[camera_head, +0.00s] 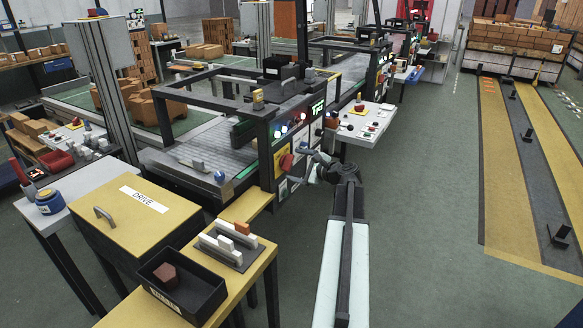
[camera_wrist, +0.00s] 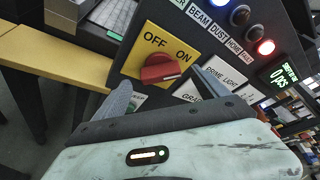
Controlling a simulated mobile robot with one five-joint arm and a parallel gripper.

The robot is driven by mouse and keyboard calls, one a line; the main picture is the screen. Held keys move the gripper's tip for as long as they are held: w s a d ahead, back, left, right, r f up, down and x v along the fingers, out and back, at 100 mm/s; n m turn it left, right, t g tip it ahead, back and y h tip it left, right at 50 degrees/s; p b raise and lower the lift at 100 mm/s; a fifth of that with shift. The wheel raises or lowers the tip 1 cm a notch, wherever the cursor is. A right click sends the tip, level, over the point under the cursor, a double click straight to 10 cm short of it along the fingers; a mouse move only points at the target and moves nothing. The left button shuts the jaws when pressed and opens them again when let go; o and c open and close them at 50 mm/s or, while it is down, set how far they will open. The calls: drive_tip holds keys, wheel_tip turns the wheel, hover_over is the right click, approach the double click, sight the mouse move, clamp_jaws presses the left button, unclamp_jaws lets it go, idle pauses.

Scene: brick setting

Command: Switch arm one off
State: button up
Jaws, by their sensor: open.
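A red rotary knob (camera_wrist: 160,69) sits on a yellow plate (camera_wrist: 132,66) marked OFF and ON, on the dark machine front. The right end of its grip bar lies below the ON label. The knob also shows in the head view (camera_head: 286,162), just left of my gripper (camera_head: 308,156). In the wrist view my gripper (camera_wrist: 162,82) is open, with one finger left of the knob and one right of it. I cannot tell whether either finger touches it.
Lit round buttons (camera_wrist: 265,47) with labels and a green display (camera_wrist: 283,76) are right of the knob. A yellow ledge (camera_wrist: 45,55) is at left.

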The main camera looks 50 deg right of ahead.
sight(291, 166)
drive_tip(key=x, duration=0.3)
drive_tip(key=shift+d+f, duration=0.1)
drive_tip(key=shift+d, duration=0.05)
drive_tip(key=c, duration=1.4)
drive_tip(key=shift+o, duration=0.2)
drive_tip(key=shift+a, duration=0.25)
drive_tip(key=shift+s+d+f+n+b, duration=0.1)
drive_tip(key=shift+n+b, duration=0.2)
drive_tip(key=shift+b, duration=0.25)
drive_tip(key=n+b, duration=0.1)
drive_tip(key=n+t+h+b, duration=0.1)
drive_tip(key=b, duration=0.1)
drive_tip(key=shift+f+n, duration=0.25)
drive_tip(key=shift+n, duration=0.15)
drive_tip(key=n+t+h+b, duration=0.1)
drive_tip(key=n+t+b, duration=0.1)
drive_tip(key=n+b, duration=0.2)
drive_tip(key=shift+f+n, duration=0.1)
drive_tip(key=shift+n, duration=0.2)
drive_tip(key=n+t+b, duration=0.1)
drive_tip(key=n+b, duration=0.1)
drive_tip(key=n+t+b, duration=0.1)
drive_tip(key=n, duration=0.1)
drive_tip(key=shift+d+n+y+b, duration=0.1)
drive_tip(key=shift+n+y+b, duration=0.2)
drive_tip(key=shift+b, duration=0.05)
drive_tip(key=shift+n+t+y+b, duration=0.65)
drive_tip(key=shift+n+b, duration=0.4)
drive_tip(key=shift+n, duration=1.15)
drive_tip(key=shift+r, duration=0.2)
